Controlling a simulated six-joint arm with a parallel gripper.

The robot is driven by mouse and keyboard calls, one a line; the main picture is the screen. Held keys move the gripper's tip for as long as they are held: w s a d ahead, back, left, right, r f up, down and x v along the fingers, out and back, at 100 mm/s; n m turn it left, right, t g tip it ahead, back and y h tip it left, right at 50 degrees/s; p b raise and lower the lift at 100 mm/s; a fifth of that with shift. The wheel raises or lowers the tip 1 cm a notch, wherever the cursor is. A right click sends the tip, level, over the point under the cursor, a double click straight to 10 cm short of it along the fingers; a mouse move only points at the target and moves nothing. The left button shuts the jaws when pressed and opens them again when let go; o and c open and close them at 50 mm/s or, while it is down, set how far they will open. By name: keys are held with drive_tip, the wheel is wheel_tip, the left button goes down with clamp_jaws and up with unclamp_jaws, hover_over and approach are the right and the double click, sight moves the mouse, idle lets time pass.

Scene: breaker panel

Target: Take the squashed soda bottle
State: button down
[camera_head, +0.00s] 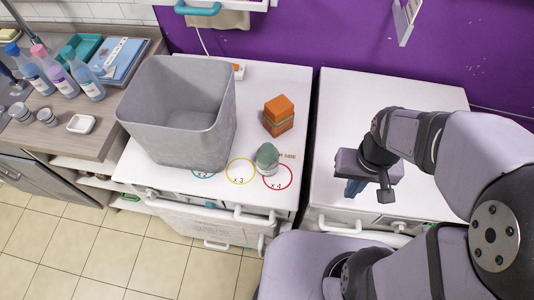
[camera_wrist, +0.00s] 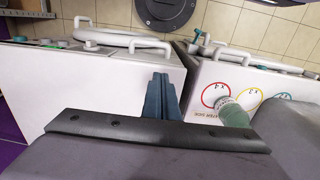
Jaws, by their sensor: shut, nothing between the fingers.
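A short green object with a paler, ribbed end (camera_head: 267,157) is on the white top of the left unit, at the rim of the red printed circle; it may be the squashed soda bottle, but its shape is too small to be sure. It also shows in the wrist view (camera_wrist: 233,113), right of my gripper. My gripper (camera_head: 354,188) is over the right white unit, to the right of the green object and well apart from it. In the wrist view its blue fingers (camera_wrist: 161,95) are together and empty.
A grey open bin (camera_head: 180,125) stands left of the green object. Upright bottles (camera_head: 87,81) stand on the wooden counter at far left. A gap separates the two white units. The right unit's top (camera_head: 425,95) is clear.

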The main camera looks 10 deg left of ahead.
drive_tip(key=c, duration=2.4)
unclamp_jaws()
drive_tip(key=shift+c, duration=0.2)
drive_tip(key=o, duration=1.6)
drive_tip(key=shift+o, duration=0.2)
